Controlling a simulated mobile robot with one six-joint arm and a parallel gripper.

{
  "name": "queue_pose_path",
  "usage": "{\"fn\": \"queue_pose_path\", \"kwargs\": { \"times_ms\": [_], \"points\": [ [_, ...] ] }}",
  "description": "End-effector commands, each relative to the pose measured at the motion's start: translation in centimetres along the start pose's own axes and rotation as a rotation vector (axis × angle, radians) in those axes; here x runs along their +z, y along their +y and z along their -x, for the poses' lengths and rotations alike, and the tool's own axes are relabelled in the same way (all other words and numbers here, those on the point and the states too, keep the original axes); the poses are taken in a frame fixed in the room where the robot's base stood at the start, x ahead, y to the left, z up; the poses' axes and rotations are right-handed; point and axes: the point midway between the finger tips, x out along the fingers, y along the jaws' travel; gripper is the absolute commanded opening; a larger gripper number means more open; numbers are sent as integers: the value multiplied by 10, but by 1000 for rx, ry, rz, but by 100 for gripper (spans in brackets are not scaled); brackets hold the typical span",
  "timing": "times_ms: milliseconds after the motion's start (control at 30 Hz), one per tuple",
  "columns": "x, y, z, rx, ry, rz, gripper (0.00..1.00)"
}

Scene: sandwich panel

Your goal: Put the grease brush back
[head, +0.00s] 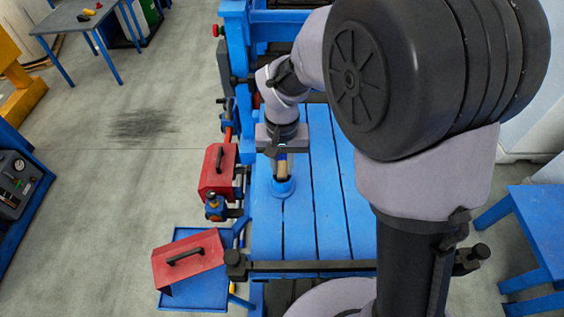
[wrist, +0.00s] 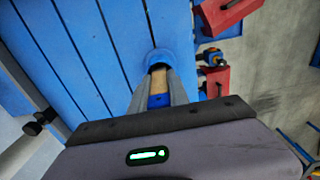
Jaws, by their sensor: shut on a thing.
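The grease brush shows as a tan wooden handle (head: 282,168) between the fingers of my gripper (head: 283,176), which is shut on it. In the wrist view the handle (wrist: 158,85) lies between the two grey fingers of the gripper (wrist: 157,72). The fingers point down at a round blue holder (head: 283,188) on the slatted blue table. The holder (wrist: 160,57) also shows just beyond the fingertips in the wrist view. The bristles are hidden. I cannot tell whether the brush's lower end is inside the holder or just above it.
The blue slatted table (head: 327,200) is clear around the holder. A red box with a black handle (head: 217,170) is beside its left edge. Another red box (head: 188,258) sits on a blue tray (head: 205,292) at the lower left. A blue machine frame (head: 236,60) rises behind.

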Motion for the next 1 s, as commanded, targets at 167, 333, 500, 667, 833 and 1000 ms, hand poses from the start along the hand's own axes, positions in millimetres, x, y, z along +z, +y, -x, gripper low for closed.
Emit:
{"fn": "queue_pose_path", "kwargs": {
  "times_ms": [167, 333, 500, 667, 833, 1000],
  "points": [
    [0, 0, -4, 0, 0, 0, 29],
    [0, 0, -3, 0, 0, 0, 43],
    [0, 0, -3, 0, 0, 0, 43],
    [-2, 0, 16, -1, 5, 1, 43],
    [-1, 0, 65, -2, 6, -1, 43],
    [-1, 0, 105, -1, 3, 0, 43]
  ]
}}
